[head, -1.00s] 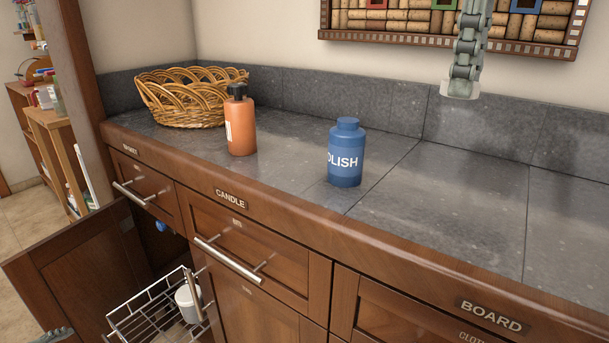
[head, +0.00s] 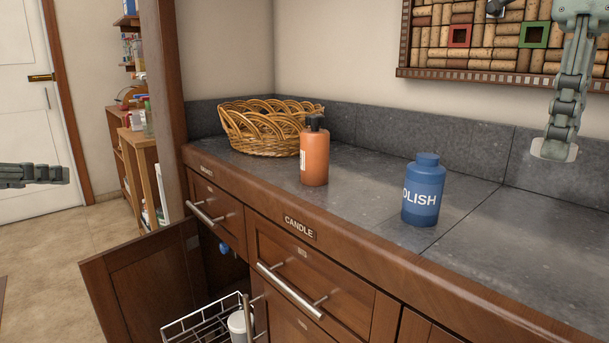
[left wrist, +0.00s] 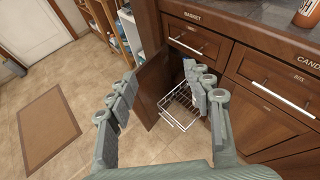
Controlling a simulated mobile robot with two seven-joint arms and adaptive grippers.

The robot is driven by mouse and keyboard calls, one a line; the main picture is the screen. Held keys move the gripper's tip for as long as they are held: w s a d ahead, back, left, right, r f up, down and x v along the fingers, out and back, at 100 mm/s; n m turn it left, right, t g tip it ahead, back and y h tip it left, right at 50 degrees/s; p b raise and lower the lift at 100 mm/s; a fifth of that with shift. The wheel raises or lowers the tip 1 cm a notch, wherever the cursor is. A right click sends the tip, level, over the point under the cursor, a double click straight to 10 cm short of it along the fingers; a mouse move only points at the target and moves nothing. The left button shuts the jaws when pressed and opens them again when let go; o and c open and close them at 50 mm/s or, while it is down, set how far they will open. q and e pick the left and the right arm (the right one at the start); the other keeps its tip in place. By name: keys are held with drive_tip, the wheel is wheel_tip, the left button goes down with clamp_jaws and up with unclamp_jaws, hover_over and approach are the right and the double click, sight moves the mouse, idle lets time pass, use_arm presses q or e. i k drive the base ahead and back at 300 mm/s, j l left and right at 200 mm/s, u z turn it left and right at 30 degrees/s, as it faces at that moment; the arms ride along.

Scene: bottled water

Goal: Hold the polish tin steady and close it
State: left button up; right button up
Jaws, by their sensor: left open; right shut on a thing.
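The blue polish tin (head: 423,192), bottle-shaped with white lettering, stands upright on the grey counter (head: 375,212). A blue top sits on its neck. My right gripper (head: 553,149) hangs above the counter to the right of the tin, apart from it. It is shut on a pale, flat piece at its fingertips; what this piece is I cannot tell. My left gripper (head: 45,174) is at the left edge of the head view, far from the tin. In the left wrist view its fingers (left wrist: 158,92) are spread and empty, above the floor and open cabinet.
An orange pump bottle (head: 314,158) and a wicker basket (head: 262,126) stand left of the tin. Below, a cabinet door (head: 140,285) stands open with a wire rack (head: 205,322) pulled out. A rug (left wrist: 48,125) lies on the floor.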

sight(425, 177)
drive_tip(key=k+z, duration=0.1)
drive_tip(key=z, duration=0.3)
drive_tip(key=l+z, duration=0.1)
drive_tip(key=z, duration=0.25)
drive_tip(key=k+l+z, duration=0.1)
drive_tip(key=z, duration=0.3)
drive_tip(key=k+l+z, duration=0.1)
drive_tip(key=z, duration=0.25)
